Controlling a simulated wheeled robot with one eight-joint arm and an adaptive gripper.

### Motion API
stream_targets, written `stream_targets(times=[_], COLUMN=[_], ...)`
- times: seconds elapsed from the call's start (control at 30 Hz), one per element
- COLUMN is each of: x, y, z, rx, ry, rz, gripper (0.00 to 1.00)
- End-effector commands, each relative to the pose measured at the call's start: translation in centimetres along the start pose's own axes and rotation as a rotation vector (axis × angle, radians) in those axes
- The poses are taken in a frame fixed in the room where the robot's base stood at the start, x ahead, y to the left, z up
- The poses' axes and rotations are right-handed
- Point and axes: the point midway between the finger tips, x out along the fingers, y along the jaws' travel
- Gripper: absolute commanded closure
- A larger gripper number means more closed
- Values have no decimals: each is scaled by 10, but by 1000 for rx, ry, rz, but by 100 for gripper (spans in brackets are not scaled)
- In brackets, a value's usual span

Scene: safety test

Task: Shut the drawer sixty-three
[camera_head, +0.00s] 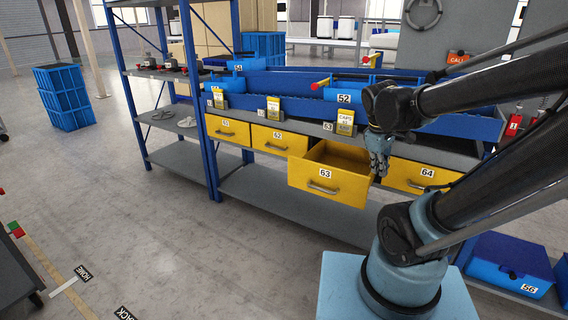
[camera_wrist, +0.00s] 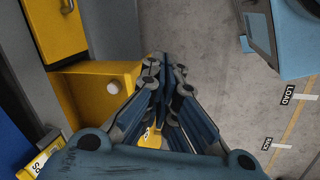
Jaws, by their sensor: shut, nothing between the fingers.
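The yellow drawer 63 (camera_head: 346,190) is pulled out of the shelf unit. Its front carries a label and a grey bar handle (camera_head: 323,188), and part of its inside shows. My gripper (camera_head: 381,174) points down beside the drawer's right side, in front of drawer 64. Its fingers are shut and empty. In the wrist view my gripper (camera_wrist: 158,60) reaches away from the camera, with yellow drawer surfaces to its left. I cannot tell whether the fingers touch the drawer.
Yellow drawers 61 (camera_head: 226,134), 62 (camera_head: 282,142) and 64 (camera_head: 408,172) sit closed in the same row. A grey lower shelf (camera_head: 290,206) runs beneath. Blue bins (camera_head: 515,265) stand at lower right. The floor (camera_head: 170,245) in front is clear.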

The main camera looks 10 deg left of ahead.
Motion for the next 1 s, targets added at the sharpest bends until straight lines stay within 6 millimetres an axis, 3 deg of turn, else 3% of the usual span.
stream_targets(times=[0.3, 0.53, 0.77, 1.0], x=[-9, -12, -13, -12], y=[6, -8, -42, -96], z=[-88, -156, -224, -291], rx=[-471, -801, -1123, -1446], ry=[-35, -70, -115, -175], rz=[105, 190, 283, 391], gripper=[100, 100, 100, 100])
